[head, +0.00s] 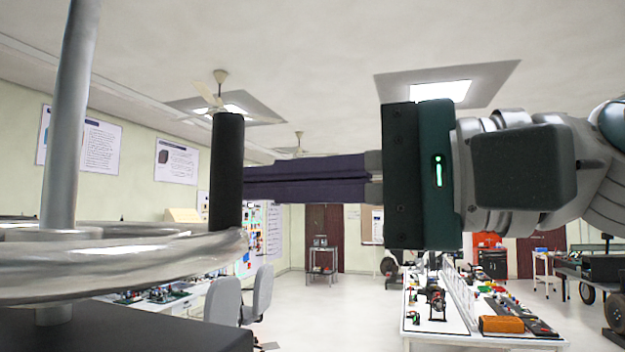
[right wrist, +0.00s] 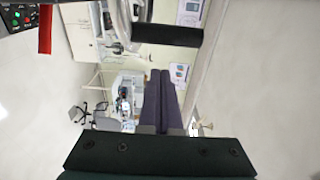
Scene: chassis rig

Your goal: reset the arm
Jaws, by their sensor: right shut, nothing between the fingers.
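My right gripper (head: 252,180) comes in from the right in the head view, held level with its dark purple fingers pointing left. The fingers are closed together, with nothing between them. Their tips end by an upright black handle (head: 227,165) on the rim of a silver handwheel (head: 120,262). In the right wrist view the shut fingers (right wrist: 160,80) end short of the black handle (right wrist: 168,35), with a small gap between. My left gripper is not in the pictures.
A silver post (head: 68,115) rises from the handwheel at the left. A dark surface (head: 140,328) lies below it. A white workbench (head: 435,315) with parts stands farther off at the lower right. Grey chairs (head: 224,300) stand behind the wheel. The floor between is clear.

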